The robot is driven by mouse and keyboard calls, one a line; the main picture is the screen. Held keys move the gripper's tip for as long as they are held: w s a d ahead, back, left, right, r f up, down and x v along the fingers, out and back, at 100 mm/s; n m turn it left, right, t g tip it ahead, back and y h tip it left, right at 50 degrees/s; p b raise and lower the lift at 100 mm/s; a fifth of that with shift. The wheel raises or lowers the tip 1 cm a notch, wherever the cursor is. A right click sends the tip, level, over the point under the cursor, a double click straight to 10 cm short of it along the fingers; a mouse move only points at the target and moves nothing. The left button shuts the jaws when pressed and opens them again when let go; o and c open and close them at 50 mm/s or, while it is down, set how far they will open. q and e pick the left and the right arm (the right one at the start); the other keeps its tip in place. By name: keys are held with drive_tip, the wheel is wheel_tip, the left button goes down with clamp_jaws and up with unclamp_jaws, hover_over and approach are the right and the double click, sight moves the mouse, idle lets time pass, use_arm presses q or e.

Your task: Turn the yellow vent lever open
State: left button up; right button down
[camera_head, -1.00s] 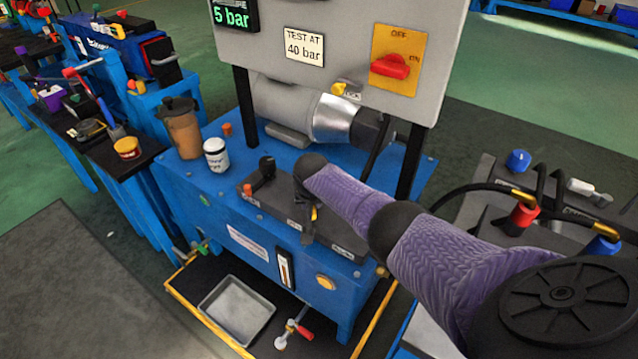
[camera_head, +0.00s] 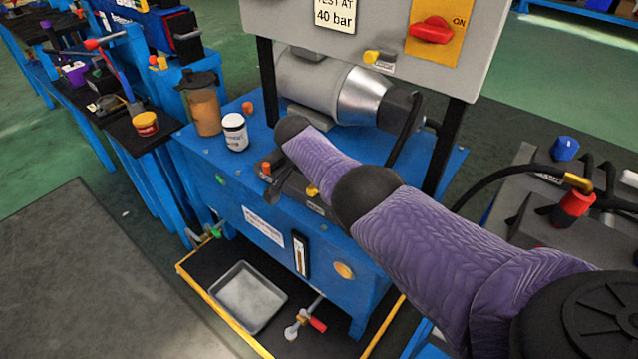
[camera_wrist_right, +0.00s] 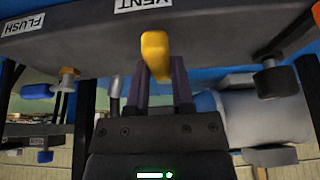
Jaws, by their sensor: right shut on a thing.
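The yellow vent lever (camera_wrist_right: 155,55) shows in the right wrist view, below a white VENT label (camera_wrist_right: 142,4) on the dark valve block (camera_wrist_right: 215,28). My right gripper (camera_wrist_right: 158,88) is shut on it, one finger on each side of its lower part. In the head view, a small yellow part (camera_head: 312,190) shows on the valve block (camera_head: 293,185), beside my purple right arm. That arm hides my right gripper and much of the block there. My left gripper is in neither view.
A blue lever (camera_wrist_right: 38,91) by the FLUSH label and a dark knob (camera_wrist_right: 274,80) flank the vent lever. A brown jug (camera_head: 204,108) and white jar (camera_head: 235,131) stand on the blue bench. A grey panel with a red switch (camera_head: 431,30) rises behind.

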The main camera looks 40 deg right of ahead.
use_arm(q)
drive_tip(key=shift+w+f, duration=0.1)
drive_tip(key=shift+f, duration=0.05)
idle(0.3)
use_arm(e)
drive_tip(key=shift+c, duration=2.4)
unclamp_jaws()
use_arm(q)
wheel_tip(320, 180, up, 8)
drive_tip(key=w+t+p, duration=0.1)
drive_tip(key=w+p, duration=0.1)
drive_tip(key=p, duration=0.6)
use_arm(e)
drive_tip(key=w+v, duration=0.1)
drive_tip(key=v, duration=0.9)
drive_tip(key=shift+s, duration=0.45)
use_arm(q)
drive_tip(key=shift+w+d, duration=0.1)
use_arm(e)
drive_tip(key=shift+f, duration=0.1)
